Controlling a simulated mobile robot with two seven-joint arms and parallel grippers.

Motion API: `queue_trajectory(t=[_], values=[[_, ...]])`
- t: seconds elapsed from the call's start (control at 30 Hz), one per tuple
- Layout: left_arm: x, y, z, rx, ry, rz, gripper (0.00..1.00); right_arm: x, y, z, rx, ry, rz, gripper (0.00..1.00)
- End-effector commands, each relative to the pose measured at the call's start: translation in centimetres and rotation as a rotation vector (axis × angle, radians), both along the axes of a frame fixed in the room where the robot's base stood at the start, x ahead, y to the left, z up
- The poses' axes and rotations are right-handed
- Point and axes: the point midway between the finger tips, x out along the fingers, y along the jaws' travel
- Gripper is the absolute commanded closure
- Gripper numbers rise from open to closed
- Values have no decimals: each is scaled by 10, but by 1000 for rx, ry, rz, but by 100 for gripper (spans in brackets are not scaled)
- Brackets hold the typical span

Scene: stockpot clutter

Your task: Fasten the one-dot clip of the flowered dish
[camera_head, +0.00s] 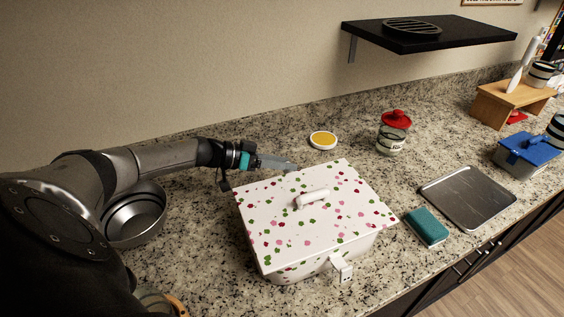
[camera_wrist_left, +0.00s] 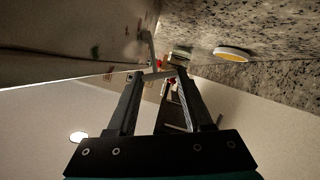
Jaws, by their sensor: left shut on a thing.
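The flowered dish (camera_head: 372,240) stands on the counter, its white lid (camera_head: 270,215) with pink, red and green spots and a white handle (camera_head: 312,198) lying on top. A white clip (camera_head: 341,268) with small dark marks sticks out at the near side; its dots are too small to count. My left gripper (camera_head: 291,167) is at the dish's far edge. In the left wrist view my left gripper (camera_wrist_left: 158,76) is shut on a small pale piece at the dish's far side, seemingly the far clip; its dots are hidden. My right gripper is out of view.
A metal bowl (camera_head: 136,220) sits beneath my left arm. A yellow-topped round dish (camera_head: 323,140) and a red-lidded jar (camera_head: 394,137) stand behind. A green sponge (camera_head: 427,227), metal tray (camera_head: 468,196) and blue-lidded box (camera_head: 527,150) are right. A black shelf (camera_head: 450,34) hangs above.

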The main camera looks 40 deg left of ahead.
Motion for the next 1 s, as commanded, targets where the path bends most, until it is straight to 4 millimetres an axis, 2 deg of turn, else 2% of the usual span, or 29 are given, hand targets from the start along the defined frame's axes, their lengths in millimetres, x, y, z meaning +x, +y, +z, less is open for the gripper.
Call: queue_trajectory(t=[0.53, 0.57, 0.8, 1.0], values=[[-2, -4, -2, 13, -3, -10, 100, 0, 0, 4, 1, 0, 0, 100], [-2, -4, -2, 13, -3, -9, 47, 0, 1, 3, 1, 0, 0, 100], [-2, -4, -3, 11, -2, -10, 20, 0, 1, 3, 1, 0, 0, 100], [-2, -4, -2, 10, -2, -9, 19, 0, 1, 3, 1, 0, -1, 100]])
